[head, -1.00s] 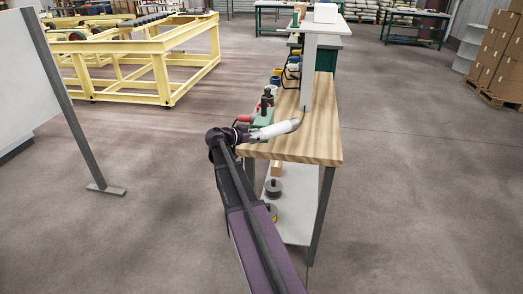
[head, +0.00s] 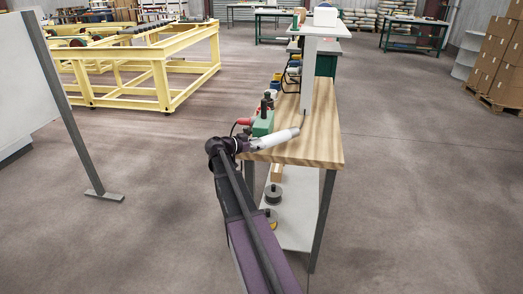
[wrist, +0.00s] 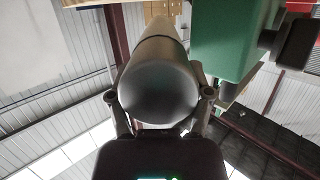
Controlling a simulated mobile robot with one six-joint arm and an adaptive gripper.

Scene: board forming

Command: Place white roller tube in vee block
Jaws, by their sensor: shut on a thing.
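The white roller tube (head: 275,140) is held by my gripper (head: 246,146) at the near left end of the wooden bench. It points to the right, its far end slightly higher in the picture, in front of a green machine (head: 263,124). In the wrist view the tube (wrist: 158,80) shows nearly end-on as a dark rounded cylinder between the two fingers of my gripper (wrist: 160,97). Whether the tube touches the bench top I cannot tell. I cannot pick out a vee block in either view.
The wooden bench top (head: 318,148) is clear on its near right. A pale upright post (head: 307,80) stands behind the tube. The green body (wrist: 235,35) is close beside the tube in the wrist view. Dark round items (head: 273,191) sit on the lower shelf.

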